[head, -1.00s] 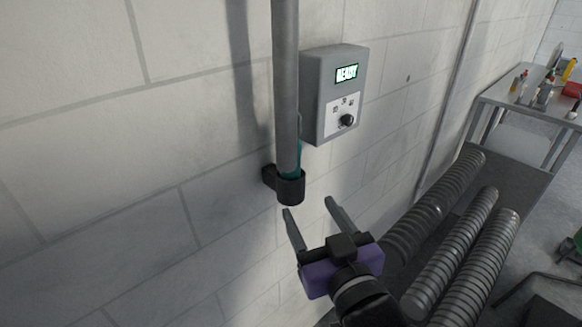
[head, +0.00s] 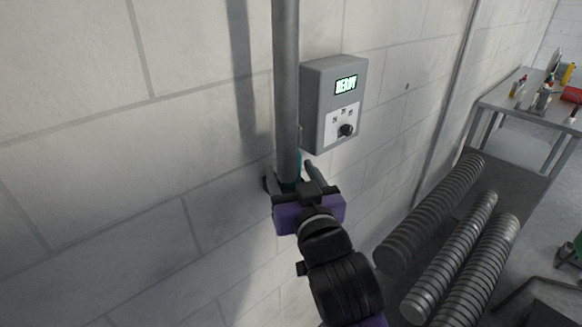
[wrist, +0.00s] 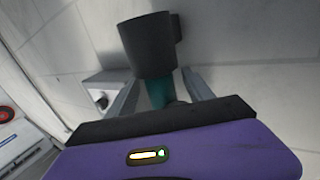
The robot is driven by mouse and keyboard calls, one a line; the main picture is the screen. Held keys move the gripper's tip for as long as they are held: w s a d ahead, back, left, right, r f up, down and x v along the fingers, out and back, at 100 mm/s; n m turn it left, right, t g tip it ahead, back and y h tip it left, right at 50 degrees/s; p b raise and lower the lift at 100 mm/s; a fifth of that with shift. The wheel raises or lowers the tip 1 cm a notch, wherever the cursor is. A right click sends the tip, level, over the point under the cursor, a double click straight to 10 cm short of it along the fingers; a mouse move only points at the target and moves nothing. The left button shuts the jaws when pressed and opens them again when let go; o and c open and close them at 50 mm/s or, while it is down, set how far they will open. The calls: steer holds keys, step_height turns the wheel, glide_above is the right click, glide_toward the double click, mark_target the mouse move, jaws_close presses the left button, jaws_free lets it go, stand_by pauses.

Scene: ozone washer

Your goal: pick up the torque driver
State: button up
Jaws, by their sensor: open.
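The torque driver appears to be the teal piece (head: 291,185) in a black holder on the wall. In the head view it is mostly hidden behind the grey pipe and my gripper. The wrist view shows its teal part (wrist: 160,94) beside the black cup-shaped holder (wrist: 150,45). My gripper (head: 293,174) is at the holder, its purple body just below it in the head view. In the wrist view my gripper (wrist: 163,88) is open, with one finger on each side of the teal part. I cannot tell whether either finger touches it.
A grey control box (head: 333,103) with a lit display and a knob is on the wall to the right. Ribbed hoses (head: 430,220) and a metal table (head: 530,112) stand further right.

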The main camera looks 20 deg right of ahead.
steer(key=shift+w, duration=0.1)
jaws_close()
steer(key=shift+r, duration=0.15)
stand_by(0.3)
